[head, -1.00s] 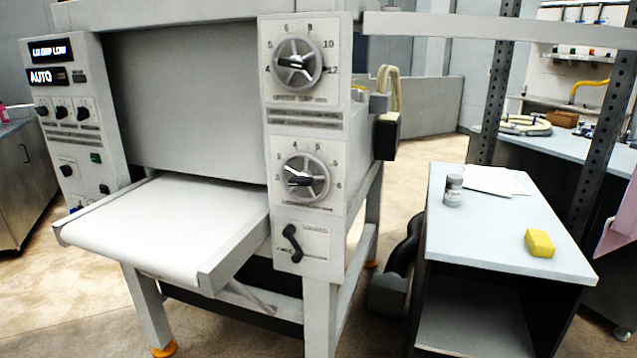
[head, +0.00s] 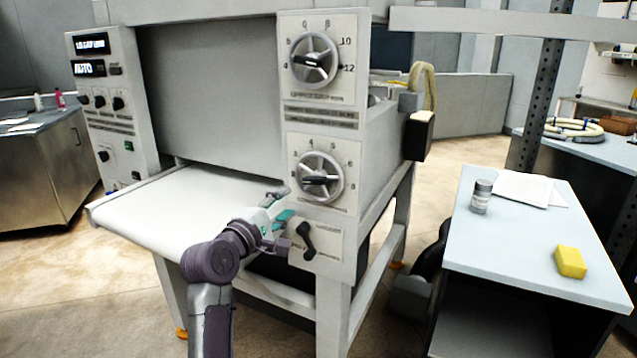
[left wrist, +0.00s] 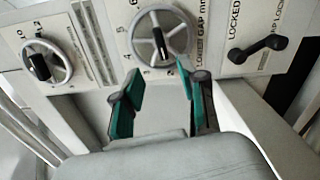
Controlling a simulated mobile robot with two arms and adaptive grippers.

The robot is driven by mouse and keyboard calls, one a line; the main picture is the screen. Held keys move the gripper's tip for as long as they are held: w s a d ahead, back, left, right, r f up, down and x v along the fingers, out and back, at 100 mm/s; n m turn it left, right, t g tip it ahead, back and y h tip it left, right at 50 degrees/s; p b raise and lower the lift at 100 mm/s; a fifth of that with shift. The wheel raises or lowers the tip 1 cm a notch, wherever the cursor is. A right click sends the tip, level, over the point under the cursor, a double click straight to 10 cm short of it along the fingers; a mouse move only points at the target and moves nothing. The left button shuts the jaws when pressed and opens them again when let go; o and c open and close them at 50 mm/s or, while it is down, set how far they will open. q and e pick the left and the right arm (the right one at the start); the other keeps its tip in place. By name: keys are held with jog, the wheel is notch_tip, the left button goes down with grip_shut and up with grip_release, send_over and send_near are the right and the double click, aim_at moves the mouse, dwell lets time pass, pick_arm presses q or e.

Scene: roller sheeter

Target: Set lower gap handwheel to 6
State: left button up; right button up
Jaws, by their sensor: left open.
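The lower gap handwheel (head: 319,177) is a round spoked grey wheel with a black bar grip, on the white panel below a similar upper wheel (head: 314,61). Its bar lies nearly level in the head view; I cannot read its exact setting. The handwheel also shows in the left wrist view (left wrist: 160,38), beside "GAP mm" lettering. My left gripper (head: 280,203) is open with teal finger pads, at the lower left of the handwheel. In the left wrist view, its two fingers (left wrist: 158,78) are apart and empty, just below the wheel. My right gripper is not in view.
A black lock lever (head: 304,240) sits just below the handwheel, close to my left gripper. The white feed table (head: 160,205) extends left of the panel. A side table (head: 530,235) at right holds a grey jar (head: 481,197), paper and a yellow block (head: 570,262).

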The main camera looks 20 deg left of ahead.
aim_at(312, 183)
pick_arm(q)
jog(key=w, duration=0.4)
jog(key=w+d, duration=0.1)
jog(key=w, duration=0.3)
jog(key=w+d+p, duration=0.1)
jog(key=w, duration=0.3)
jog(key=shift+w+d, duration=0.25)
jog(key=shift+f, duration=0.1)
grip_shut()
